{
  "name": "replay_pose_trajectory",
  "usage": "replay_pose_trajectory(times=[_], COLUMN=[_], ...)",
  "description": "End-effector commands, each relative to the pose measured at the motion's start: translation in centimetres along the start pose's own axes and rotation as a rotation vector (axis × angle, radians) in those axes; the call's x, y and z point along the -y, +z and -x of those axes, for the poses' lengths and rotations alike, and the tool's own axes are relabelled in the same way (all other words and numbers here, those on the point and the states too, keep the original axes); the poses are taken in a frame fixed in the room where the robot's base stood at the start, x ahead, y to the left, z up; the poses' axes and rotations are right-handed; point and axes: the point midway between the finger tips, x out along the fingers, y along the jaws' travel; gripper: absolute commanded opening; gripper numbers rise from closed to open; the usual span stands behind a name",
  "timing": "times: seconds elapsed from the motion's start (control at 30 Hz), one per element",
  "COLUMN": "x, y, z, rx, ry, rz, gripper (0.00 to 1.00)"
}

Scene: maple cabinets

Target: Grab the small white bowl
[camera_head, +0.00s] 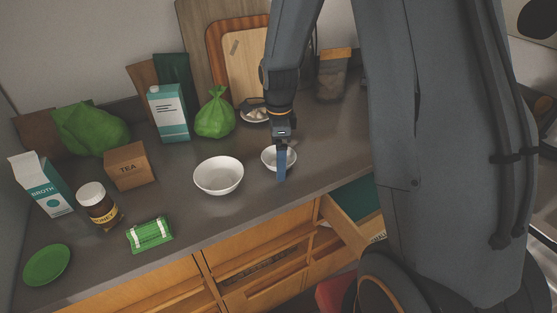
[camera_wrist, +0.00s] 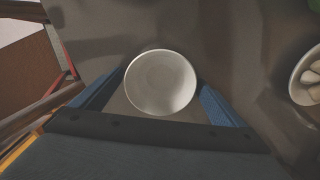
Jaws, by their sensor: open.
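The small white bowl (camera_head: 268,158) stands upright on the dark countertop, to the right of a larger white bowl (camera_head: 218,176). My gripper (camera_head: 281,165) is over the small bowl and hides part of it in the head view. In the wrist view the small white bowl (camera_wrist: 160,82) looks empty and sits between the two blue fingers of my gripper (camera_wrist: 158,95), which are spread on either side of it. I cannot tell whether the fingers touch the rim.
A dish with pale pieces (camera_head: 256,115) stands behind; it also shows at the right of the wrist view (camera_wrist: 309,75). A green bag (camera_head: 215,113) and a carton (camera_head: 168,112) stand back left. An open drawer (camera_head: 350,212) juts out below the counter's front edge.

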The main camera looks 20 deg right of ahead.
Motion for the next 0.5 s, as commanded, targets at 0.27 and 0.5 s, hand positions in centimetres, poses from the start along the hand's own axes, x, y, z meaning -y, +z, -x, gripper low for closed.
replay_pose_trajectory(times=[0.27, 0.5], x=[0.02, 0.03], y=[0.0, 0.01], z=[-0.06, -0.03], rx=[0.0, 0.0], ry=[-0.001, -0.001], rz=[0.0, 0.0], gripper=[0.86, 0.48])
